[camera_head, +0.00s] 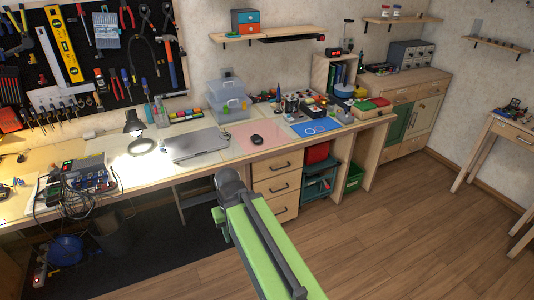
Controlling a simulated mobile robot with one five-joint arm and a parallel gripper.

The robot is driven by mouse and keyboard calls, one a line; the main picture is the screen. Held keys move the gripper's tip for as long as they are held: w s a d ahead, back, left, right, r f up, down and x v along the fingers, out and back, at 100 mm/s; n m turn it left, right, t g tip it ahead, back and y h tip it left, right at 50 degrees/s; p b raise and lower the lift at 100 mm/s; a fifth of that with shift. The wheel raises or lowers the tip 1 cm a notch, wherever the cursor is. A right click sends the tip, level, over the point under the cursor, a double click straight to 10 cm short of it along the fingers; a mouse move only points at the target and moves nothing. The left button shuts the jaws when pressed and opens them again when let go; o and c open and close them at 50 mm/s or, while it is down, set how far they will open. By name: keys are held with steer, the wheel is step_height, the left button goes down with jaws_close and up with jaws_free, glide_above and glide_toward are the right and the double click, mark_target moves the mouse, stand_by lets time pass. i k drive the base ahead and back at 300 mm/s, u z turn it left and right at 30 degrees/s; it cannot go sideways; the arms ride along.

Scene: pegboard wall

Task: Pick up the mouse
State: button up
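A small black mouse (256,140) lies on a pink mat (240,146) on the long workbench, near the middle of the view. It is right of a closed grey laptop (198,145) and left of a blue mat (318,127). Nothing covers the mouse. My green arm reaches up from the bottom of the view to a dark grey joint in front of the bench, below and left of the mouse. I cannot make out my gripper or its fingers.
A lit desk lamp (138,130) stands left of the laptop. Clear stacked boxes (230,103) stand behind it. Electronics with cables (80,180) crowd the left of the bench. Drawers (278,185) are under the bench below the mouse. The wooden floor on the right is clear.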

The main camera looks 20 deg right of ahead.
mark_target(257, 139)
steer(key=u, duration=0.75)
steer(key=i, duration=2.1)
steer(key=z, duration=0.75)
steer(key=i, duration=0.6)
steer(key=u, duration=0.05)
